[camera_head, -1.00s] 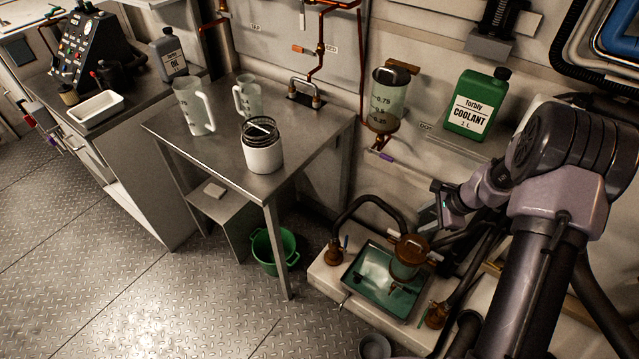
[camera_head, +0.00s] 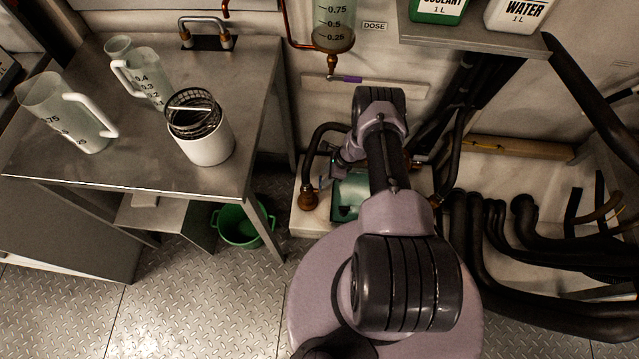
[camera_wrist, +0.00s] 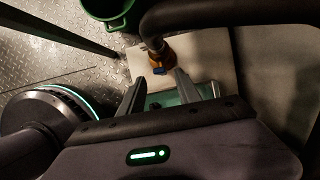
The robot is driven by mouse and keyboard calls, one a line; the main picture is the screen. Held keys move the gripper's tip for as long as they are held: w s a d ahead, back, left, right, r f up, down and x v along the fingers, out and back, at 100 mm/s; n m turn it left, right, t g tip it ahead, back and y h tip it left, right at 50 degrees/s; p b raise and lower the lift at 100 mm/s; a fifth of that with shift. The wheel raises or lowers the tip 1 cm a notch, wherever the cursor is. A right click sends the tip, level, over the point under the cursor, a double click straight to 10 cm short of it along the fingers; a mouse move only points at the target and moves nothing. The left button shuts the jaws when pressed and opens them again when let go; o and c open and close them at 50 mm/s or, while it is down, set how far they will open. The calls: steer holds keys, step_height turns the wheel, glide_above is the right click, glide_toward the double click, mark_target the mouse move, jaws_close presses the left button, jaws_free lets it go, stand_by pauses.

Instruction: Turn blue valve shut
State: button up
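The blue valve is a brass fitting with a small blue handle. I cannot tell whether the fingers touch the handle. In the head view my arm hides most of my gripper.
A green tray (camera_head: 345,208) lies beside the valve, partly hidden by my arm. A black hose (camera_wrist: 205,17) arches over the fitting. A green bucket (camera_head: 240,228) and a steel table (camera_head: 130,172) are to the left. Black pipes (camera_head: 480,225) crowd the right.

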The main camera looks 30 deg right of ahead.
mark_target(320, 180)
steer(key=b+x, duration=0.2)
steer(key=x, duration=0.3)
steer(key=shift+w+a+f, duration=0.15)
steer(key=shift+w+a, duration=0.05)
jaws_close()
stand_by(1.1)
